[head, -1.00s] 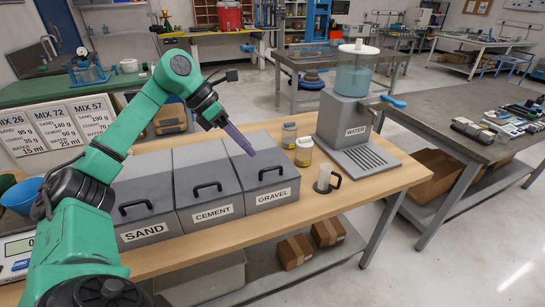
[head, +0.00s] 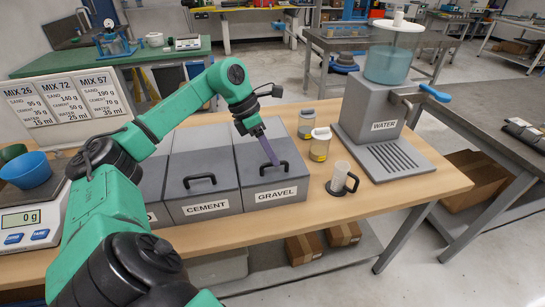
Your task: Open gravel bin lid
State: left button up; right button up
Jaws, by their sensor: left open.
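The gravel bin (head: 281,193) is a grey box labelled GRAVEL on the wooden bench. Its lid (head: 256,155) is closed and has a black arched handle (head: 273,169). My left gripper (head: 275,162) comes down from the upper left, with its purple fingers over the lid and their tips at or just above the handle. The fingers overlap in this view, and I cannot tell whether they touch the handle. My right gripper is not in view.
The closed cement bin (head: 205,208) stands directly left of the gravel bin. To its right are a jar with a yellow label (head: 320,146), a clear cup with a black handle (head: 342,180) and the water dispenser (head: 378,115). A scale (head: 30,222) stands at the left.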

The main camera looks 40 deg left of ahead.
pick_arm(q)
jog(key=shift+d+f, duration=0.15)
jog(key=shift+f, duration=0.15)
jog(key=shift+s, duration=0.25)
grip_shut()
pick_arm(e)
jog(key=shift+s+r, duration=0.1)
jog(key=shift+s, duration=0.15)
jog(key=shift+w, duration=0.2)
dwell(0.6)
